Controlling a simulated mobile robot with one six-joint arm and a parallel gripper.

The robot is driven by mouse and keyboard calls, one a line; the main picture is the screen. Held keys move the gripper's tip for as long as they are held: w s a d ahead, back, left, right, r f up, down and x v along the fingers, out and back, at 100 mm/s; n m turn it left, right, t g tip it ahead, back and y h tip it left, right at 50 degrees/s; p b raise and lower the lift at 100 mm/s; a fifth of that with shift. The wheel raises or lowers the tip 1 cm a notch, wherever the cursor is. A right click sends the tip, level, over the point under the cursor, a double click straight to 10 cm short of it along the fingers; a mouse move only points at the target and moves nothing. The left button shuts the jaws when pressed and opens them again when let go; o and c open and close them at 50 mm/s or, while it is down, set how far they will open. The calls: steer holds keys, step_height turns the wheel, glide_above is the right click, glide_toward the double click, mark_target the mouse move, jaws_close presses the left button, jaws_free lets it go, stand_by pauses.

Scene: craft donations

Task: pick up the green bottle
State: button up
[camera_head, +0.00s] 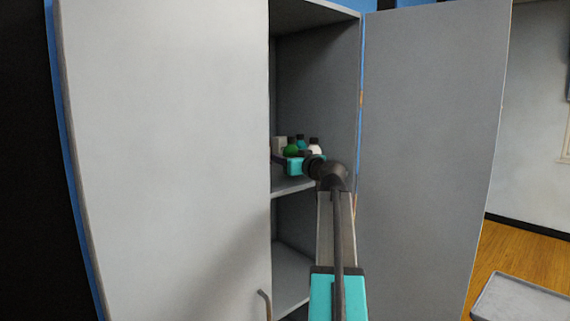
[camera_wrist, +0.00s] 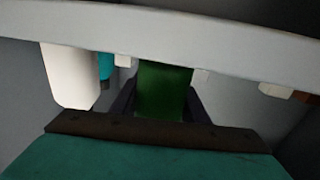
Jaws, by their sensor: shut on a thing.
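The green bottle (camera_head: 291,151) is on the upper shelf inside the grey cabinet, partly hidden by my gripper in the head view. In the wrist view the green bottle (camera_wrist: 164,90) is between the two dark fingers of my gripper (camera_wrist: 162,102). The fingers are shut on its sides. The picture from the wrist has the shelf across its top, and the bottle's end meets that shelf's edge line. I cannot tell whether the bottle touches the shelf.
The left door (camera_head: 165,150) and right door (camera_head: 430,150) flank the opening. A grey surface (camera_head: 520,300) is at lower right.

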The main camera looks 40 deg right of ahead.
steer(key=shift+r+b, duration=0.55)
steer(key=shift+r, duration=0.45)
steer(key=s+a+r+b, duration=0.1)
steer(key=s+a+b, duration=0.4)
steer(key=s+a, duration=0.4)
steer(key=shift+d+r+v, duration=0.25)
steer(key=shift+d+v, duration=0.05)
steer(key=shift+v, duration=1.7)
